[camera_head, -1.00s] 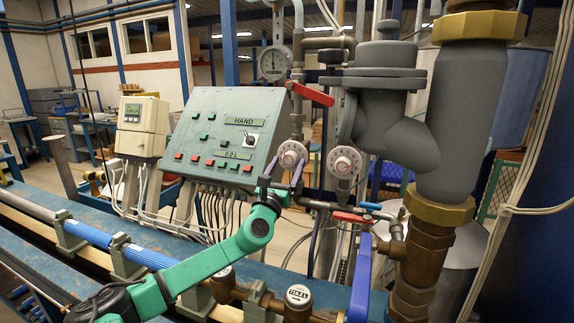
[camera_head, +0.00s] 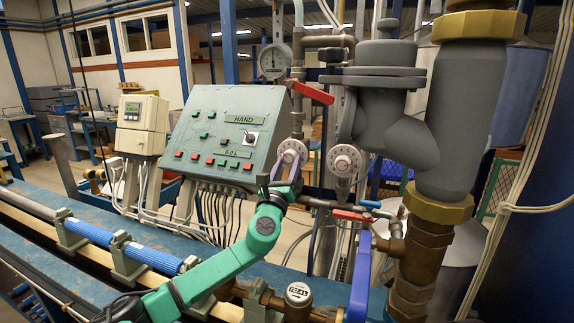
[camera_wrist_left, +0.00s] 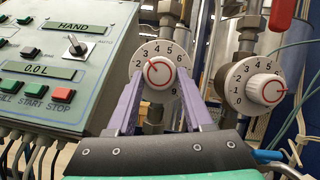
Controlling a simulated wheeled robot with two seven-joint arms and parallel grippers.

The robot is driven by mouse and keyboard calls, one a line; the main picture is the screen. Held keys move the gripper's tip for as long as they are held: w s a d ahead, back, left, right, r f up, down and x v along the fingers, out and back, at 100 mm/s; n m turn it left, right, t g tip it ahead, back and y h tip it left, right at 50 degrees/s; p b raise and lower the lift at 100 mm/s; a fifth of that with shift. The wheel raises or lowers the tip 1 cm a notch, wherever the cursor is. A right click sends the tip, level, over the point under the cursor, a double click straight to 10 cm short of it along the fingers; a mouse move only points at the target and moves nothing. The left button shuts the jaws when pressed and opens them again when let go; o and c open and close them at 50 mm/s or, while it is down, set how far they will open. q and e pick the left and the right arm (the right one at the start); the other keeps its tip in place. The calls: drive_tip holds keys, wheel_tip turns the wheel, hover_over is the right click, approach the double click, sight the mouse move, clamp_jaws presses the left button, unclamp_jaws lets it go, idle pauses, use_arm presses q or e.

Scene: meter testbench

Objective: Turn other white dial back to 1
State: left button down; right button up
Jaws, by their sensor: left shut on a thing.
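Two white dials with red-ringed centre knobs sit side by side on vertical pipes. The left white dial (camera_head: 291,150) also shows in the left wrist view (camera_wrist_left: 160,52). My left gripper (camera_head: 289,163) has its purple fingers on either side of it, shut on its lower part; the fingers also show in the left wrist view (camera_wrist_left: 159,84). They hide part of its scale; 2 to 6 and 9 can be read. The right white dial (camera_head: 343,161) is apart from the gripper; it also shows in the left wrist view (camera_wrist_left: 256,84). My right gripper is not in view.
A grey-green control panel (camera_head: 222,128) stands left of the dials. A red valve handle (camera_head: 312,93) is above them; another red handle (camera_head: 350,216) and a blue lever (camera_head: 360,280) are below right. A large grey pipe (camera_head: 455,130) stands at the right.

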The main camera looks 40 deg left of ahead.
use_arm(q)
drive_tip(key=n+g+y, duration=0.1)
drive_tip(key=n, duration=0.1)
drive_tip(key=n+y, duration=0.1)
drive_tip(key=n, duration=0.2)
drive_tip(key=n+g+p, duration=0.1)
drive_tip(key=n, duration=0.1)
drive_tip(key=shift+w+d+r+n+g+y, duration=0.1)
drive_tip(key=shift+d+r+n+g+y, duration=0.1)
drive_tip(key=shift+d+n+g+y, duration=0.15)
drive_tip(key=n+g+p, duration=0.1)
drive_tip(key=n, duration=0.2)
drive_tip(key=n+g+p, duration=0.1)
drive_tip(key=n, duration=0.3)
drive_tip(key=shift+r+g+y, duration=0.2)
drive_tip(key=shift+g+y, duration=0.15)
drive_tip(key=shift+c, duration=1.5)
unclamp_jaws()
drive_tip(key=shift+s+d+f, duration=0.25)
drive_tip(key=shift+s+d, duration=0.05)
drive_tip(key=shift+d, duration=0.05)
drive_tip(key=b+v, duration=0.4)
drive_tip(key=v, duration=0.9)
drive_tip(key=shift+s+d+r, duration=0.2)
